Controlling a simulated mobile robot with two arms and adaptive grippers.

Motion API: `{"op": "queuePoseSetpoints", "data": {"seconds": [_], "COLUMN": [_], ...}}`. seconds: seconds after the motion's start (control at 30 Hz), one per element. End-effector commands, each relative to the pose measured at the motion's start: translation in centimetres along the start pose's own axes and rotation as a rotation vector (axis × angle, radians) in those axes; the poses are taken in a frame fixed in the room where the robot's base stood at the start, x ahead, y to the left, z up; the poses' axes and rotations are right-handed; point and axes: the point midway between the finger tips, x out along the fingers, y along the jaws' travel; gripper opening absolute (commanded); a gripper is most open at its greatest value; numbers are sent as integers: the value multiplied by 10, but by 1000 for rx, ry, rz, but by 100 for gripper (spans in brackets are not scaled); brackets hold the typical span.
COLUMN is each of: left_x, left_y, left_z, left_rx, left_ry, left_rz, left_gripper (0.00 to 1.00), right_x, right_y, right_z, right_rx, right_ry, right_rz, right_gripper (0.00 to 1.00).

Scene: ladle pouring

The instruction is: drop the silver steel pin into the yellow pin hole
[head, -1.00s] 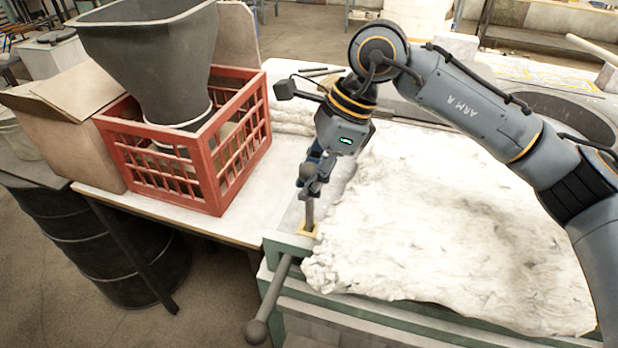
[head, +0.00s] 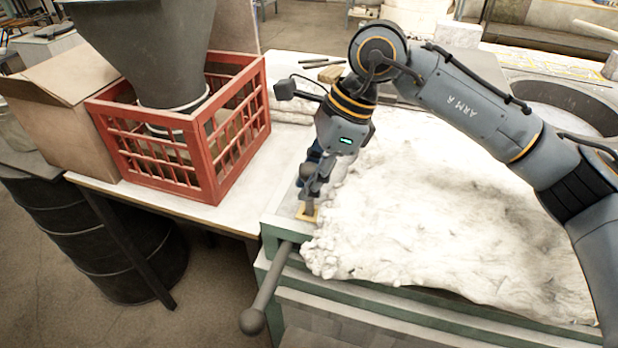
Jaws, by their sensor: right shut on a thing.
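My right gripper (head: 312,188) is over the left front corner of the green-framed box, pointing down, shut on the silver steel pin (head: 309,207). The pin looks dark grey and roughly upright, and only a short length of its shaft shows below the fingers. The yellow pin hole (head: 306,215) is a small yellow-edged plate on that corner. The pin's lower end meets the yellow plate in the picture and appears to be in the hole, but the tip is hidden. My left gripper is out of view.
The green box (head: 275,237) holds a lumpy white mass (head: 440,220) close right of the gripper. A lever with a ball end (head: 253,320) juts from its front. A red crate (head: 208,165) with a grey hopper (head: 150,50) stands left, beside a cardboard box (head: 65,120).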

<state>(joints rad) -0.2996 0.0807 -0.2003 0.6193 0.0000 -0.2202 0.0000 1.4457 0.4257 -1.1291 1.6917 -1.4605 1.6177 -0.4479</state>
Motion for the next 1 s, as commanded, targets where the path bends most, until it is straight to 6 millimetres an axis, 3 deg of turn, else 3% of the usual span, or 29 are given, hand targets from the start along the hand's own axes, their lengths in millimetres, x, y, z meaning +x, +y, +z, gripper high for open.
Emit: {"op": "queuePoseSetpoints", "data": {"seconds": [0.07, 0.1, 0.2, 0.63, 1.0], "left_x": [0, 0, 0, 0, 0], "left_y": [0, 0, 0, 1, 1], "left_z": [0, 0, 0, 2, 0], "left_rx": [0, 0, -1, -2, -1], "left_ry": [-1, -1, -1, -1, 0], "left_rz": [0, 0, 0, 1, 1], "left_gripper": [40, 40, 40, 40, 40], "right_x": [0, 0, 0, -8, -82], "right_y": [0, 0, 0, -1, -1], "right_z": [0, 0, 0, 0, 0], "right_rx": [0, 0, 0, 1, 2], "right_ry": [0, 0, 0, 0, 0], "right_rz": [0, 0, 0, -3, -4], "right_gripper": [0, 34, 54, 55, 55]}}
